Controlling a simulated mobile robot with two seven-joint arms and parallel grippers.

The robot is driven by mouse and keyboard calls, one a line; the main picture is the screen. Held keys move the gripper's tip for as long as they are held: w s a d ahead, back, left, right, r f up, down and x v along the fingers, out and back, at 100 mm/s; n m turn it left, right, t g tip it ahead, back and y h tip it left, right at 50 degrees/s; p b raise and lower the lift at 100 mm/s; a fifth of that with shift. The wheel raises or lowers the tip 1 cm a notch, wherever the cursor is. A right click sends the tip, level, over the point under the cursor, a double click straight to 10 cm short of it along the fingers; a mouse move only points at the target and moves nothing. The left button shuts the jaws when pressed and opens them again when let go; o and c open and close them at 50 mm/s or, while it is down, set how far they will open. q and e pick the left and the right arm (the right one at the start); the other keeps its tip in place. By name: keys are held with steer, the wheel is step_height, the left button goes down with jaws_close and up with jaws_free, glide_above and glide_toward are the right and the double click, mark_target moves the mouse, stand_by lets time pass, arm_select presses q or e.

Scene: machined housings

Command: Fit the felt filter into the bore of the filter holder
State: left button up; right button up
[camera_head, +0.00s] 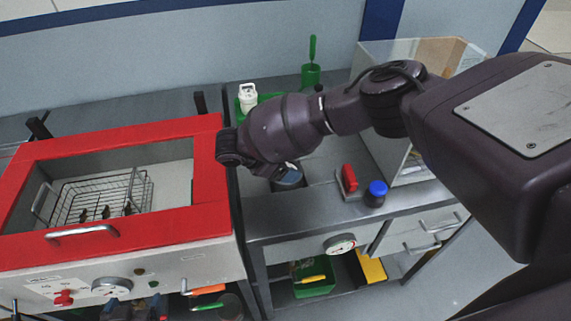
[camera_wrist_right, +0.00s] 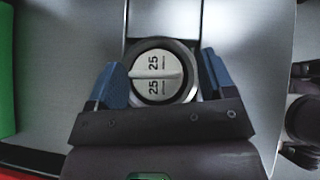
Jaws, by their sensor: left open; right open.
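A round grey disc (camera_wrist_right: 155,75) with a raised bar and "25" marked twice sits within a dark ring (camera_wrist_right: 190,88) in the right wrist view. I cannot tell whether this is the filter holder. My right gripper (camera_wrist_right: 162,64) is open, with one blue fingertip on each side of the ring; contact is unclear. In the head view my right gripper (camera_head: 291,171) is over a dark round piece (camera_head: 288,182) on the grey bench, partly hidden by the wrist. I cannot make out the felt filter. My left gripper is not in view.
A red-framed box (camera_head: 125,243) with a wire basket (camera_head: 100,197) stands left. A red block (camera_head: 348,178) and blue-capped jar (camera_head: 376,194) are right of the gripper. A clear-walled case (camera_head: 385,150) stands behind them. A white bottle (camera_head: 247,97) and green cup (camera_head: 310,76) are at the back.

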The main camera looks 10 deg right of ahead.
steer(key=shift+w+r, duration=0.1)
steer(key=shift+w, duration=0.1)
steer(key=shift+a+r, duration=0.1)
steer(key=shift+a, duration=0.05)
steer(key=v, duration=1)
steer(key=shift+s+r+b, duration=0.15)
steer(key=shift+s+b, duration=0.05)
steer(key=shift+b, duration=0.1)
steer(key=shift+s+a, duration=0.1)
steer(key=shift+a, duration=0.05)
